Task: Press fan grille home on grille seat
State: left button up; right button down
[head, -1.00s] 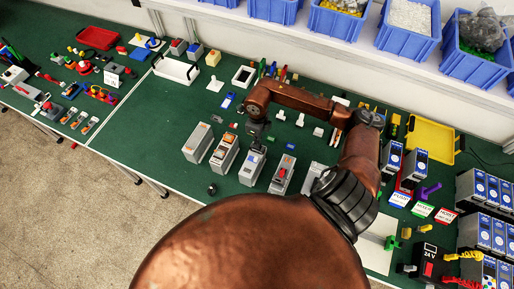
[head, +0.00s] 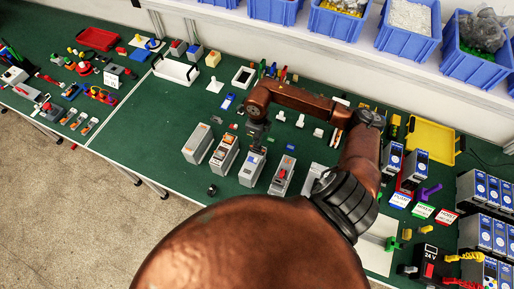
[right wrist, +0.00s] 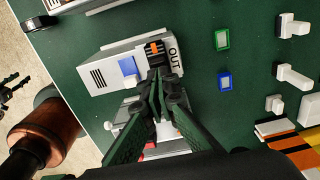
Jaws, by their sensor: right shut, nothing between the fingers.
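My right gripper (head: 256,147) is over the far end of a grey-white starter unit (head: 250,171), the third from the left in a row. In the right wrist view its fingers (right wrist: 160,80) are shut and empty, with the tips at the unit's end marked OUT. That unit (right wrist: 107,58) has dark slots, a blue square (right wrist: 127,66) and a black block with an orange part (right wrist: 153,49). I cannot tell which part is the fan grille; the fingers partly cover this end. Whether the tips touch is unclear.
Similar units stand on both sides, including a plain grey one (head: 197,143) and one with a red part (head: 282,176). A small black round piece (head: 212,189) lies near the front edge. Small white parts (head: 300,120) lie right of the gripper.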

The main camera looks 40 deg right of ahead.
jog(key=shift+r+p, duration=1.3)
jog(key=shift+r, duration=1.8)
